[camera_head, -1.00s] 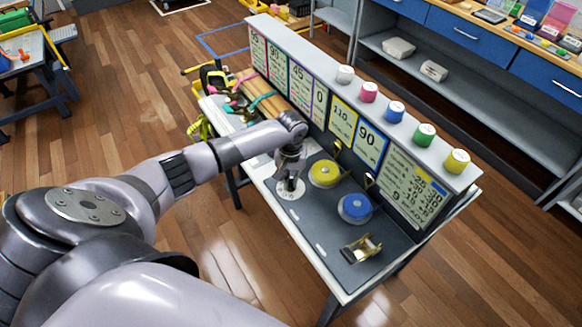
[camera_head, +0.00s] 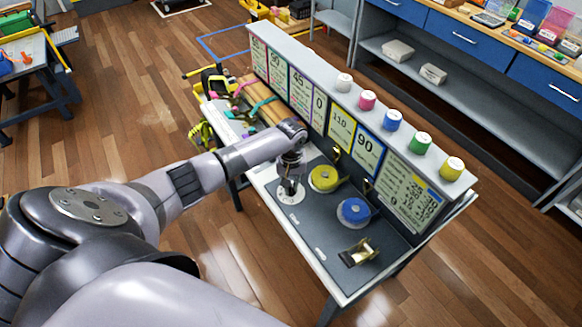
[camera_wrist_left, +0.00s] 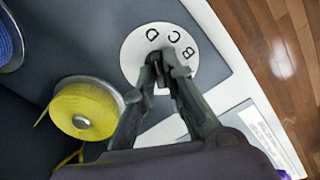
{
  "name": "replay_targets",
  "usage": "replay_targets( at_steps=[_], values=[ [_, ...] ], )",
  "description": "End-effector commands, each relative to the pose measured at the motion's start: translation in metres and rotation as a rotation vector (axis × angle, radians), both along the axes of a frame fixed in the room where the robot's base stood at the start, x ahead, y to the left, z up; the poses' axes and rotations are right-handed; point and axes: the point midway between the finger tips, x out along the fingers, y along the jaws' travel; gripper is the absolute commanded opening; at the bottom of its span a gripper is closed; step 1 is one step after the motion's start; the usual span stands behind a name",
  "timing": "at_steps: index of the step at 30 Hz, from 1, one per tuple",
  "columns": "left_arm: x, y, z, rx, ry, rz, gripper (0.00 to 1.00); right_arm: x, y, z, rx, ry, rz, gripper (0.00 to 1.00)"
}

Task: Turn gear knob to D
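The gear dial (camera_wrist_left: 132,60) is a white disc on the dark grey bench top, with letters D, C and B showing along its rim in the left wrist view. It also shows in the head view (camera_head: 291,197). The dark gear knob (camera_wrist_left: 161,84) is at its middle, mostly hidden by my fingers. My left gripper (camera_wrist_left: 162,60) points down over the dial, its fingertips close together around the knob; it also shows in the head view (camera_head: 289,187). The fingertips are near the D and C side. My right gripper is not in view.
A yellow strap spool (camera_head: 324,178) and a blue strap spool (camera_head: 353,211) stand right of the dial. A ratchet buckle (camera_head: 358,252) lies near the front. A panel with number cards (camera_head: 341,131) rises behind. Wooden floor surrounds the bench.

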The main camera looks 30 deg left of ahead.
Motion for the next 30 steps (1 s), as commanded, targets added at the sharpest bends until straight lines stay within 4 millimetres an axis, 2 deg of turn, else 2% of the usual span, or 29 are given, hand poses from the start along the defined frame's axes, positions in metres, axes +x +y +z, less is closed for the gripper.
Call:
replay_targets(
  at_steps=[7,17,22,30],
  values=[
    [0.000,0.000,0.000,-0.001,0.001,-0.001,0.29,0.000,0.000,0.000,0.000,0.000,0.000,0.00],
    [0.000,0.000,0.003,-0.002,0.001,-0.001,0.29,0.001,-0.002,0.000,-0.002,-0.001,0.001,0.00],
    [0.000,0.000,0.025,-0.002,-0.001,-0.002,0.29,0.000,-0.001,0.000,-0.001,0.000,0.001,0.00],
    [0.001,0.000,0.083,0.000,-0.003,-0.002,0.29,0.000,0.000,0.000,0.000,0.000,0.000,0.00]
  ],
)
